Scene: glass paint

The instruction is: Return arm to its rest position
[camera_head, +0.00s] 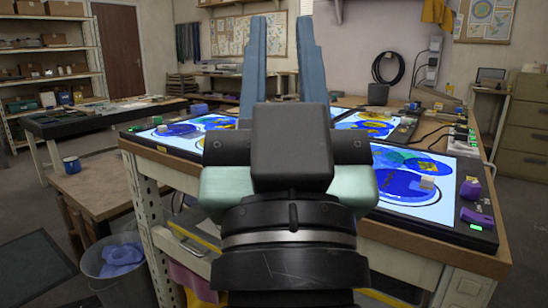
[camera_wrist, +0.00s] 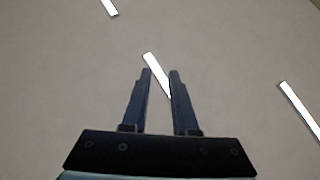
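My gripper (camera_head: 281,45) is raised in front of the workbench in the head view, with its two blue-grey fingers pointing up. The fingers stand apart with nothing between them. In the wrist view my gripper (camera_wrist: 158,75) points toward the ceiling, and its fingers are parted and empty. My arm hides the middle of the workbench.
A workbench (camera_head: 430,252) holds lit light panels (camera_head: 405,185) with blue, green and yellow glass shapes. A purple object (camera_head: 470,190) sits at its right. A bin (camera_head: 120,270) stands on the floor at left, near a low wooden table (camera_head: 85,185) with a blue mug (camera_head: 71,165).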

